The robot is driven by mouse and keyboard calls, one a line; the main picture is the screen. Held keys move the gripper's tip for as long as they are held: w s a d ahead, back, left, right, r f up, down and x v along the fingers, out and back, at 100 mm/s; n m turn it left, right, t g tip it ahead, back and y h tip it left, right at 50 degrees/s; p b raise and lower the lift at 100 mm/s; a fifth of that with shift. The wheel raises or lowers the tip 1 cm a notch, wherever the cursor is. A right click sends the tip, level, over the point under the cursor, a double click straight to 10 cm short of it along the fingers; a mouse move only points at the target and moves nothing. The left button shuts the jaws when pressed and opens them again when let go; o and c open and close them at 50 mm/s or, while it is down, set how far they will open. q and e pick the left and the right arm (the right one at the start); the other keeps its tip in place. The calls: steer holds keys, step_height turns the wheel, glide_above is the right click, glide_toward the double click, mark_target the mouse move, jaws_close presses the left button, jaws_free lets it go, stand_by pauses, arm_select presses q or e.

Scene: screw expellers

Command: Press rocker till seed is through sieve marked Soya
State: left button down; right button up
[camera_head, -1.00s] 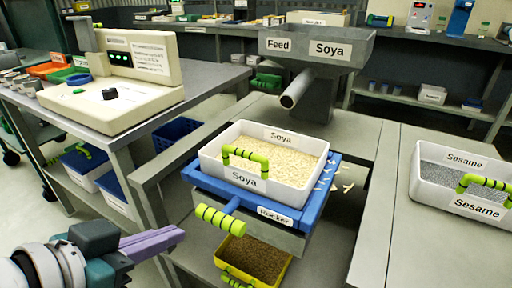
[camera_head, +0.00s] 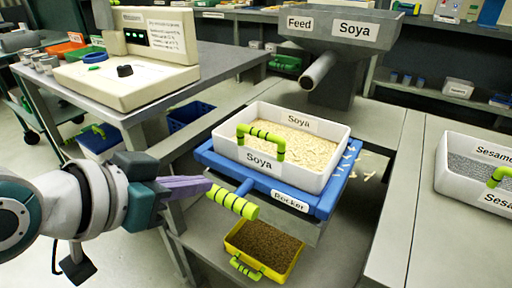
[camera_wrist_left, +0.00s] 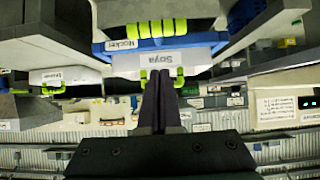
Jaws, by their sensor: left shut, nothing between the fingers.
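The white sieve marked Soya (camera_head: 309,179) sits on the blue rocker (camera_head: 320,209) and holds pale seed (camera_head: 293,145). The rocker's green-and-black striped handle (camera_head: 232,203) sticks out at its front left. A yellow tray (camera_head: 287,266) with brown grains stands below. My left gripper (camera_head: 209,186) is shut and empty, its purple fingers pointing at the handle from the left. In the head view its tips appear at or just beside the handle; contact cannot be told. In the left wrist view, which is upside down, the fingers (camera_wrist_left: 160,78) point towards the sieve (camera_wrist_left: 175,64).
A grey feed hopper marked Soya (camera_head: 340,40) stands behind the sieve. A white Sesame sieve (camera_head: 455,183) is on the right bench. A cream scale (camera_head: 125,75) stands on the left table. Pale bits (camera_head: 349,160) lie beside the rocker.

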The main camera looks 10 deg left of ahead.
mark_target(235, 193)
arm_select(q)
steer(key=w+f+b, duration=0.1)
steer(key=w+d+f, duration=0.1)
steer(key=f, duration=0.1)
steer(key=w+f+b, duration=0.1)
steer(key=w+f, duration=0.1)
steer(key=shift+d+b, duration=0.25)
steer(key=shift+b, duration=0.1)
steer(key=shift+w+f+b, duration=0.15)
steer(key=shift+f+b, duration=0.15)
steer(key=shift+f, duration=0.45)
